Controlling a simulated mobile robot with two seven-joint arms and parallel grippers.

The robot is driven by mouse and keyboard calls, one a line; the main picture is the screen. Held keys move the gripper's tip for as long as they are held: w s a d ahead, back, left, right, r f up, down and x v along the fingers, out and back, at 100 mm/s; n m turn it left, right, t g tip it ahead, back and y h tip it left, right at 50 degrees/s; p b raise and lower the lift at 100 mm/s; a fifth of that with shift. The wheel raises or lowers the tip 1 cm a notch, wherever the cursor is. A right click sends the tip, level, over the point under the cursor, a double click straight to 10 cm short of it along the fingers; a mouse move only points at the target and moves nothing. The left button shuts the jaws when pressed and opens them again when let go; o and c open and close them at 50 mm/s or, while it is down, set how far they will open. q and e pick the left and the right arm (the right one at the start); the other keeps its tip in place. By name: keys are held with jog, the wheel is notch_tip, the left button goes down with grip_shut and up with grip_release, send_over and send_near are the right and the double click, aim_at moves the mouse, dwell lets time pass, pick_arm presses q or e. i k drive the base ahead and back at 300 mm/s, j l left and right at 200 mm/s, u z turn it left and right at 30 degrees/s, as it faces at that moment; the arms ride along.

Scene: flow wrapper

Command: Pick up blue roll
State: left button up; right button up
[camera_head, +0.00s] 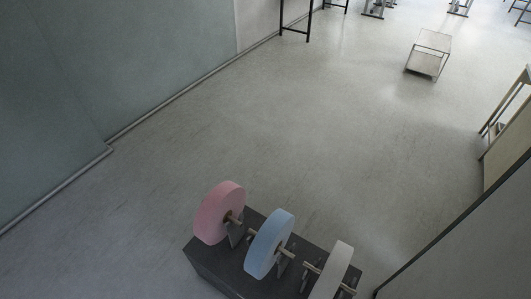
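The blue roll (269,243) stands upright on a rod on a dark stand (216,270) at the bottom middle of the head view. It is the middle one of three rolls there. A pink roll (219,212) is to its left and a white roll (332,271) is to its right, partly cut off by the lower edge. Neither of my grippers shows in this view, so their state and place are hidden.
A grey wall (140,65) runs along the left. A small cart (429,54) stands at the upper right, and a shelf or table (508,135) is at the right edge. A pale panel (465,245) fills the lower right. The middle floor is clear.

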aim_at(270, 240)
jog(key=i+j+z, duration=0.15)
jog(key=z, duration=0.35)
jog(key=i+j+z, duration=0.3)
jog(key=z, duration=0.2)
jog(key=i+j+z, duration=0.15)
jog(key=j+z, duration=0.3)
jog(key=l, duration=0.1)
